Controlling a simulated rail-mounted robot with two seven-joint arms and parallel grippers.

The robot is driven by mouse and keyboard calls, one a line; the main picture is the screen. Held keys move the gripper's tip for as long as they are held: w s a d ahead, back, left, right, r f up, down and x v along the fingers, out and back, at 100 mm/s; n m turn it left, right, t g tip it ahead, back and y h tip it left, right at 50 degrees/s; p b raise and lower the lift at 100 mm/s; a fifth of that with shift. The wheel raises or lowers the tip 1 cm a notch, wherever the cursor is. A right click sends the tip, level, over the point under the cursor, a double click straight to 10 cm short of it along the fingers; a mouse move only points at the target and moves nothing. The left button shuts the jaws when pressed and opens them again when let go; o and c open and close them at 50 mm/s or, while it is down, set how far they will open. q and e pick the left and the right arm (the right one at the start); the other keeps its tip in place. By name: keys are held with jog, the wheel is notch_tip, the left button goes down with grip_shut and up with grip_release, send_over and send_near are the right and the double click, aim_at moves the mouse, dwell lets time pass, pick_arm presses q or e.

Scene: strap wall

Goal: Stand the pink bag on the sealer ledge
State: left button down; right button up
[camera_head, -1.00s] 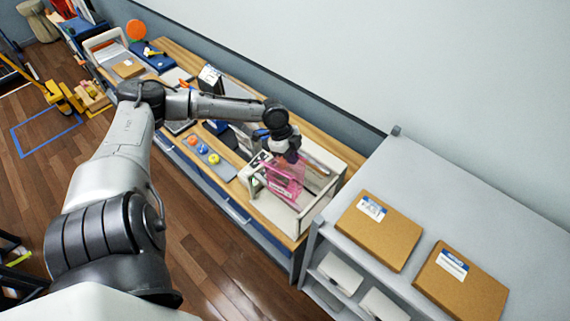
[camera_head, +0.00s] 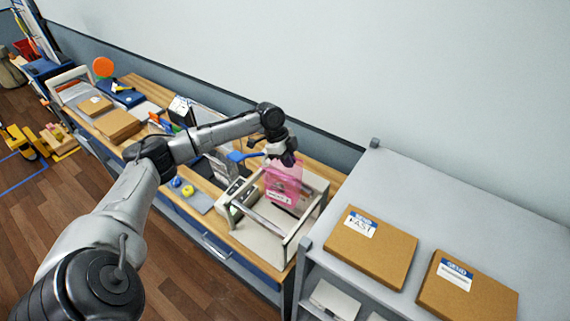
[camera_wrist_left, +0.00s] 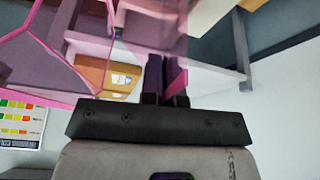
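The pink bag (camera_head: 282,186) is see-through, with a white label near its bottom. My left gripper (camera_head: 284,160) is shut on its top and holds it roughly upright over the sealer (camera_head: 262,238), a pale frame with side posts and bars. In the head view the bag overlaps the frame's rear part; I cannot tell whether its bottom touches the ledge. In the left wrist view the two fingers (camera_wrist_left: 165,84) are close together, with pink film (camera_wrist_left: 40,62) around and beyond them. My right gripper is not in view.
The wooden bench (camera_head: 135,88) carries cardboard boxes, a blue tape-like tool and a grey mat (camera_head: 194,198) with small round items. A grey shelf unit (camera_head: 400,180) with two labelled brown boxes (camera_head: 370,248) stands right of the sealer. The wall runs close behind.

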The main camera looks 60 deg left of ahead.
pick_arm(q)
notch_tip(320, 180, down, 15)
jog(key=b, duration=0.6)
jog(key=shift+r, duration=0.1)
notch_tip(320, 180, down, 3)
jog(key=shift+f+b, duration=0.15)
jog(key=shift+b, duration=0.9)
jog(key=shift+f, duration=0.1)
jog(key=shift+f, duration=0.45)
jog(key=c, duration=1.3)
grip_release()
jog(key=shift+r, duration=0.1)
